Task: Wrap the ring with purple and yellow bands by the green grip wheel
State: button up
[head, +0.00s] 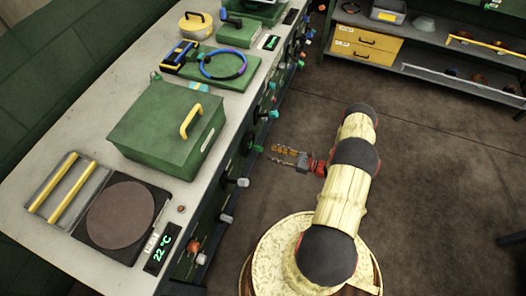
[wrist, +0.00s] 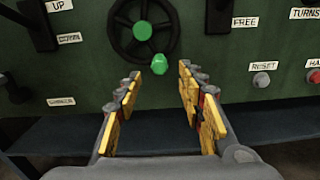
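A ring (head: 243,70) lies on a green plate (head: 250,84) on the bench top. It looks blue to purple; any yellow bands are too small to make out. In the wrist view, a dark handwheel (wrist: 121,42) with a green hub and a green grip (wrist: 160,63) is on the green front panel. My gripper (wrist: 162,88) is open and empty, its yellow-padded fingers pointing at the panel just below the grip, without visible contact. In the head view, my gripper (head: 285,153) is beside the bench front.
The bench (head: 220,155) carries a green box with a yellow handle (head: 165,135), a dark round plate (head: 120,212) and a tray with yellow bars (head: 68,190). Several knobs stick out of its front. A reset button (wrist: 261,80) is to the wheel's right. Shelves (head: 440,60) stand behind open floor.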

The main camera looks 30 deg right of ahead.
jog(key=b+x, duration=0.1)
jog(key=x, duration=0.5)
jog(key=shift+w+a, duration=0.25)
jog(key=shift+c, duration=0.7)
jog(key=c, duration=0.8)
grip_shut()
